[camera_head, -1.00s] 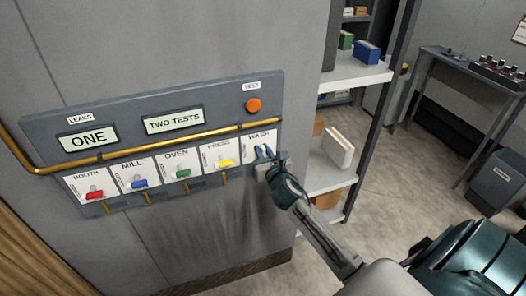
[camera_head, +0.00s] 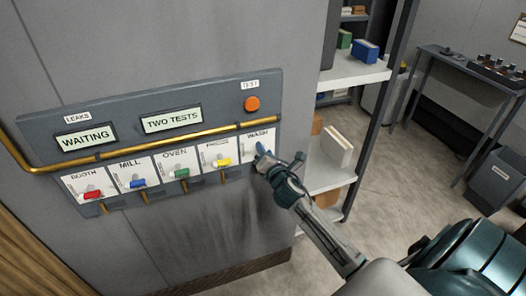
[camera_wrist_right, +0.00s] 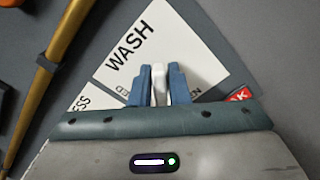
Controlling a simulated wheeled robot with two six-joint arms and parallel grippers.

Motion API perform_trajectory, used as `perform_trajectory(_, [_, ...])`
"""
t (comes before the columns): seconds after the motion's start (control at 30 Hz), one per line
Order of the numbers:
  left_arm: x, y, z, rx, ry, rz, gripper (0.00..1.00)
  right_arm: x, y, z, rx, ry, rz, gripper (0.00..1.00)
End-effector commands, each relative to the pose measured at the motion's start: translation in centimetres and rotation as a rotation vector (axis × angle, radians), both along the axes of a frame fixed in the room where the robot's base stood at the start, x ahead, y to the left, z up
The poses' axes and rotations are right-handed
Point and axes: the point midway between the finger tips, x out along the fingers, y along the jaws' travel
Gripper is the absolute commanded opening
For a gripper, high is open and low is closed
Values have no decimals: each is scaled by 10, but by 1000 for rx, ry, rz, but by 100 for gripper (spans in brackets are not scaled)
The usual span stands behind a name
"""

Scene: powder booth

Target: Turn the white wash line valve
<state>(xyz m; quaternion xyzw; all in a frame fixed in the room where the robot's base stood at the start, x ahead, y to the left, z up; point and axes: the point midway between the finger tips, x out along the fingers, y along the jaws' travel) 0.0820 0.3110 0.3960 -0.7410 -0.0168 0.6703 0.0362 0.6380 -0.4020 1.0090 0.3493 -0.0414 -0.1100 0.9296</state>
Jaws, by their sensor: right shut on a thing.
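The white wash line valve handle (camera_wrist_right: 159,82) stands out from the white WASH plate (camera_wrist_right: 185,50) in the right wrist view. My right gripper (camera_wrist_right: 158,88) is shut on it, with one blue finger against each side. In the head view, my right gripper (camera_head: 263,152) reaches the WASH plate (camera_head: 257,139) at the right end of the valve panel. There its fingers hide most of the handle. Lettering beside the handle in the wrist view is partly covered by the gripper. My left gripper is not in view.
Red (camera_head: 93,194), blue (camera_head: 138,183), green (camera_head: 181,173) and yellow (camera_head: 223,161) handles sit left of WASH. A brass pipe (camera_head: 150,144) crosses above them. The LEAKS display (camera_head: 86,138) reads WAITING; the other (camera_head: 171,119) reads TWO TESTS. A shelf (camera_head: 350,72) stands right.

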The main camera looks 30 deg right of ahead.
Motion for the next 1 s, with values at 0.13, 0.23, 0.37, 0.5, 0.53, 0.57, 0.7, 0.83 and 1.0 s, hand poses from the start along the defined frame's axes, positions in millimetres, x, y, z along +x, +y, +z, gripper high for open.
perform_trajectory(0.13, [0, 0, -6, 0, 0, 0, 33, 0, -1, -3, 136, -33, 0, 0])
perform_trajectory(0.23, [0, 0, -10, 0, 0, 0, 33, 0, -2, -4, 229, -55, 0, 0])
perform_trajectory(0.37, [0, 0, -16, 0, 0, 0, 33, -1, -2, -6, 349, -83, -1, 0])
perform_trajectory(0.5, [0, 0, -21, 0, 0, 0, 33, -1, -3, -7, 474, -113, -1, 0])
perform_trajectory(0.53, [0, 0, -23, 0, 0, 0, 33, -1, -3, -8, 499, -119, -1, 0])
perform_trajectory(0.57, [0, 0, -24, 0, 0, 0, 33, -1, -3, -8, 524, -125, -1, 0])
perform_trajectory(0.7, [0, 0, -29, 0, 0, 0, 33, -1, -4, -9, 630, -151, 0, 0])
perform_trajectory(0.83, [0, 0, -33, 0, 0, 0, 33, -1, -4, -9, 709, -170, -1, 0])
perform_trajectory(1.0, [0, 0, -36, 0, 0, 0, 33, -1, -4, -10, 786, -188, -1, 0])
